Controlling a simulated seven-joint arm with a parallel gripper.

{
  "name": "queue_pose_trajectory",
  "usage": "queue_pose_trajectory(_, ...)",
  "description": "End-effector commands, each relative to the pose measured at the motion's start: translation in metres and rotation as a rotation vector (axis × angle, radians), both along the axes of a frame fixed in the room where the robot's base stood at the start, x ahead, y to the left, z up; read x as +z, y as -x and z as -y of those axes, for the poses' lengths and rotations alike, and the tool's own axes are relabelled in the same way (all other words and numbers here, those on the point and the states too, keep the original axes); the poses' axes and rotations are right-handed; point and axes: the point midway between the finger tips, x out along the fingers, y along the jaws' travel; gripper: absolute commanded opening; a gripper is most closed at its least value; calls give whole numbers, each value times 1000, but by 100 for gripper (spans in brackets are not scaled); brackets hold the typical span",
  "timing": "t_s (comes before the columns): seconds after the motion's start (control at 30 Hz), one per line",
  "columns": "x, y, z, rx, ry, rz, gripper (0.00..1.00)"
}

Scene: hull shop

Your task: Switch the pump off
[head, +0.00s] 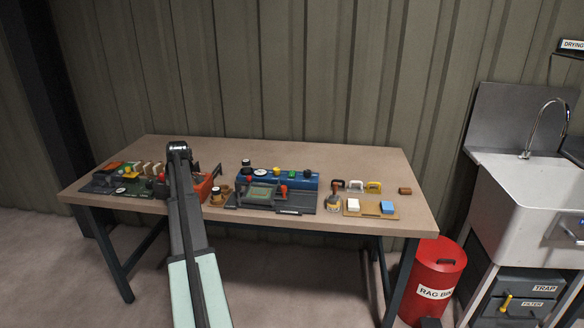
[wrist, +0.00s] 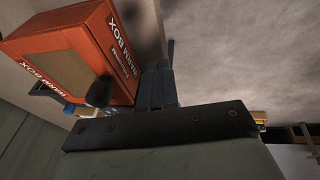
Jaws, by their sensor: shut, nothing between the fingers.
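My arm reaches over the table in the head view, and its end is hidden behind its own links. In the wrist view my gripper (wrist: 157,86) is shut and empty, close beside an orange box marked WARM BOX (wrist: 75,50). I cannot tell whether they touch. In the head view part of this orange box (head: 203,188) shows just right of my arm. No pump label is readable. A blue unit with several knobs (head: 277,180) stands mid-table, behind a dark panel with a green face and red knobs (head: 296,200). I cannot tell which control belongs to the pump.
The table (head: 330,165) holds a crowded dark panel (head: 125,189) left of my arm. A tan board (head: 370,207) with white and blue blocks lies at right. A red rag bin (head: 436,275) and a sink (head: 535,200) stand beyond the table's right end. The back strip is mostly clear.

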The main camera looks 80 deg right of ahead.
Motion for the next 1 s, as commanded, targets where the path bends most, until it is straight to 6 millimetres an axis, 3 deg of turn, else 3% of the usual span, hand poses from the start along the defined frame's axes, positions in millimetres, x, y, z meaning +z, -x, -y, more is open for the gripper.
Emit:
queue_pose_trajectory(0.03,20,14,22,-5,18,4,0)
queue_pose_trajectory(0.1,36,36,46,-6,32,-5,0)
queue_pose_trajectory(0.27,55,92,95,-12,34,-52,0)
queue_pose_trajectory(0.5,84,186,160,-23,26,-125,0)
queue_pose_trajectory(0.8,122,310,220,-37,-2,-202,0)
queue_pose_trajectory(1.0,138,367,239,-42,-20,-233,0)
